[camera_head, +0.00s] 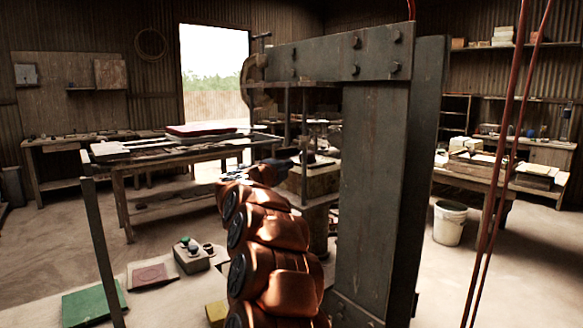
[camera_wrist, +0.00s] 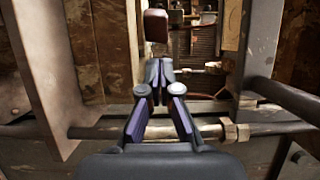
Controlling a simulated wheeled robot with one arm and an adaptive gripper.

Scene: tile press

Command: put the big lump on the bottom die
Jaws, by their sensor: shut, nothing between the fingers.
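My gripper (camera_head: 278,164) reaches in beside the press, partly hidden behind my copper-coloured arm. In the wrist view its two dark fingers (camera_wrist: 158,72) are together with nothing between them. The press (camera_head: 375,180) is a tall grey steel frame. Behind its post, a pale block (camera_head: 318,180) stands on a stand, with dark items on top; I cannot tell whether one is the bottom die. A dark red-brown block (camera_wrist: 156,25) shows beyond the fingertips in the wrist view. I cannot make out the big lump in either view.
A steel bar with a nut (camera_wrist: 236,131) crosses beneath the fingers in the wrist view. Workbenches stand left (camera_head: 180,155) and right (camera_head: 480,178). A white bucket (camera_head: 450,222) is on the floor right. Red rods (camera_head: 497,165) cross the right side.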

